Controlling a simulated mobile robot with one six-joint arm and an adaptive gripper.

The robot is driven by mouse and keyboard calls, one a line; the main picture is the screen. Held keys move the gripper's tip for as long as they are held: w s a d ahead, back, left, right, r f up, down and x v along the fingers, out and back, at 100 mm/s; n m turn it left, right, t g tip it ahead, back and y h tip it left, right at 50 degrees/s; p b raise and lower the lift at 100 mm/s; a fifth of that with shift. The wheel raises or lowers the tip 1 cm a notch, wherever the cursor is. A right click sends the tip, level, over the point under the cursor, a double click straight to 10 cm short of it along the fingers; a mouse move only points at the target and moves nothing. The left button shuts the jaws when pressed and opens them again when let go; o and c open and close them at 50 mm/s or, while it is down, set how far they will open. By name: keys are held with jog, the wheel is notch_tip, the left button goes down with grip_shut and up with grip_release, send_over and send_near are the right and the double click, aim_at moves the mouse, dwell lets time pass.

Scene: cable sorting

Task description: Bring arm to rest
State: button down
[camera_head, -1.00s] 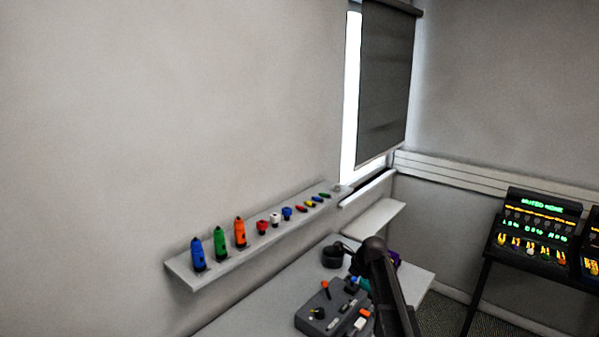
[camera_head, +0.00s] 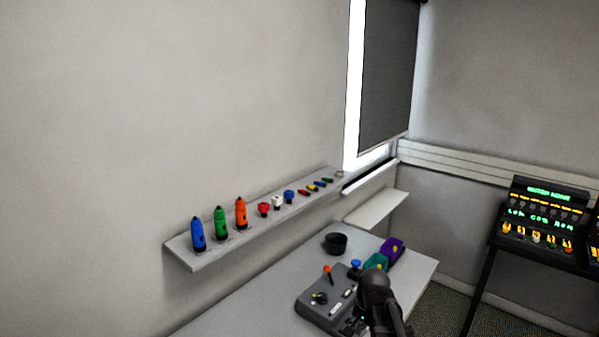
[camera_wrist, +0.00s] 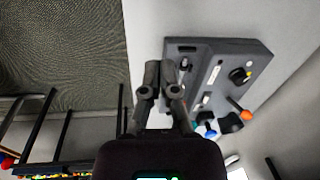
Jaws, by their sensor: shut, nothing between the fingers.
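My gripper (camera_wrist: 161,82) points up the picture in the wrist view, its two dark fingers together with nothing between them. In the head view my dark arm stands at the bottom, right of centre, and hides the right part of the control box (camera_head: 315,312). The fingers cannot be made out there.
The table (camera_head: 245,315) also holds a black round container (camera_head: 335,243), a teal block (camera_head: 376,262) and a purple block (camera_head: 393,249). A wall shelf (camera_head: 190,262) bears coloured connectors. A lit console (camera_head: 545,215) stands at right. The table's left part is clear.

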jog(key=s+f+n+g+h+b, duration=0.1)
jog(key=s+f+n, duration=0.1)
jog(key=s+n, duration=0.4)
jog(key=shift+s+d+f+n+b, duration=0.15)
jog(key=shift+s+d+n+b, duration=0.2)
jog(key=shift+s, duration=0.65)
